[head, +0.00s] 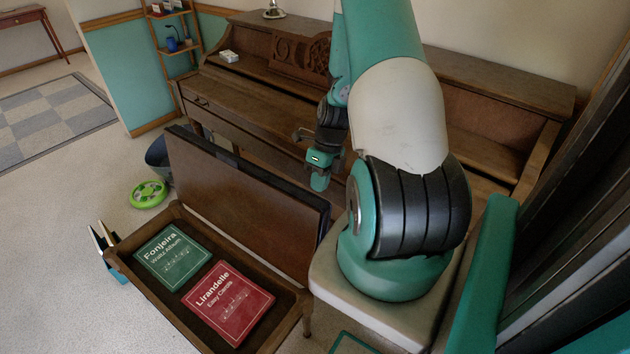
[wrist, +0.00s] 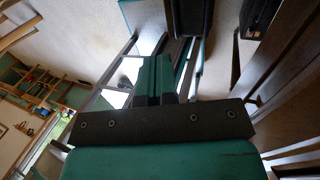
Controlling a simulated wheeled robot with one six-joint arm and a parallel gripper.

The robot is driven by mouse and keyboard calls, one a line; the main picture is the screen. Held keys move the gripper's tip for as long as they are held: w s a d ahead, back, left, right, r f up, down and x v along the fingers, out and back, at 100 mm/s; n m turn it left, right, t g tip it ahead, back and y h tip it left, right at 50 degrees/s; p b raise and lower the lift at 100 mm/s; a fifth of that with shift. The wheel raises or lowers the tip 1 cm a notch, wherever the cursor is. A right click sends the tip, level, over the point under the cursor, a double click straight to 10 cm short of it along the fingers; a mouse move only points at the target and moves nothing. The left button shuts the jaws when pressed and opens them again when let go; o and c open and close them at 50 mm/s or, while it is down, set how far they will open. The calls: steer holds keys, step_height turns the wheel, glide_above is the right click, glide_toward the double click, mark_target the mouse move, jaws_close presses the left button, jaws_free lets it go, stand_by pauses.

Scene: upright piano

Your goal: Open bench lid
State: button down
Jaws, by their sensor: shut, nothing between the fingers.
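The brown bench lid (head: 243,192) stands raised, close to upright, along the piano side of the bench (head: 210,328). The bench's compartment is open, with a green book (head: 171,256) and a red book (head: 229,300) lying flat inside. My gripper (head: 319,176) is above and behind the lid's right end, between the lid and the piano, and looks apart from the lid. In the wrist view my gripper (wrist: 154,65) has its teal fingers together, with nothing between them. The lid's far face is mostly hidden in the head view.
The upright piano (head: 232,107) runs along the wall behind the bench. A dark bin (head: 157,158) and a bright green round object (head: 148,194) are on the floor beyond the bench's left end. Open floor lies at the left.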

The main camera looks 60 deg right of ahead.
steer(key=shift+d+r, duration=0.1)
steer(key=shift+r, duration=0.2)
